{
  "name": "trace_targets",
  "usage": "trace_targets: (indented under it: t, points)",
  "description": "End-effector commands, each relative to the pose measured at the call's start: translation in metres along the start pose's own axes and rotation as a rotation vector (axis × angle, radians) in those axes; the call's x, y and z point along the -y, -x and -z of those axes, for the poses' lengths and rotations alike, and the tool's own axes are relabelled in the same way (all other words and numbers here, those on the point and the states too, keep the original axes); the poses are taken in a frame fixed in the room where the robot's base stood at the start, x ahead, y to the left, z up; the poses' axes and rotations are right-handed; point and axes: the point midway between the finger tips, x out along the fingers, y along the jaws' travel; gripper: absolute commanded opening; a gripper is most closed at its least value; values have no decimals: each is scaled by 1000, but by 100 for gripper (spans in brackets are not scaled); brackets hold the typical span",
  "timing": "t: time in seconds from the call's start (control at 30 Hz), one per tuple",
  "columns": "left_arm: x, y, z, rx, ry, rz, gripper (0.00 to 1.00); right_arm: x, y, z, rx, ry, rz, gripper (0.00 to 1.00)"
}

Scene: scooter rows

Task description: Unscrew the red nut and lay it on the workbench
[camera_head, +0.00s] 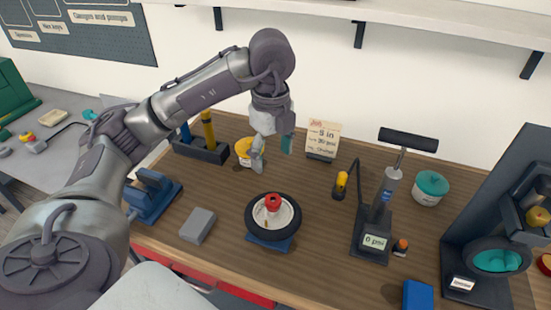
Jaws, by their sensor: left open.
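The red nut (272,201) sits at the centre of a small wheel with a black tyre (258,231), which lies flat on a blue stand (268,243). The wooden workbench (318,272) is under them. My left gripper (272,160) is open and empty. It points down above the bench, up and behind the wheel in the picture, apart from the nut. My right gripper is not in view.
A grey block (198,226) and a blue vise (152,194) stand left of the wheel. A pump with a gauge reading 0 psi (374,242) stands to the right. A yellow tub (243,151) and a note card (322,138) are behind. The bench front is mostly clear.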

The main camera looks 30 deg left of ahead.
Motion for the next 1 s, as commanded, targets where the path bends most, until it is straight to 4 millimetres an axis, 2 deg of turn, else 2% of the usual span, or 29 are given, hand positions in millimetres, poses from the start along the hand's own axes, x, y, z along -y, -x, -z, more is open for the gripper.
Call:
trace_targets:
  t: [0.17,0.37,0.7,1.0]
  points:
    - [-1,-20,1,-1,0,-8,72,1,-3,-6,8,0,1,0]
    - [-2,-59,2,-3,0,-8,72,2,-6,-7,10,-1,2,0]
    - [-1,-116,0,-1,0,-5,72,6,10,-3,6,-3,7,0]
    - [-1,-136,1,-2,-1,-1,72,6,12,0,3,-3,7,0]
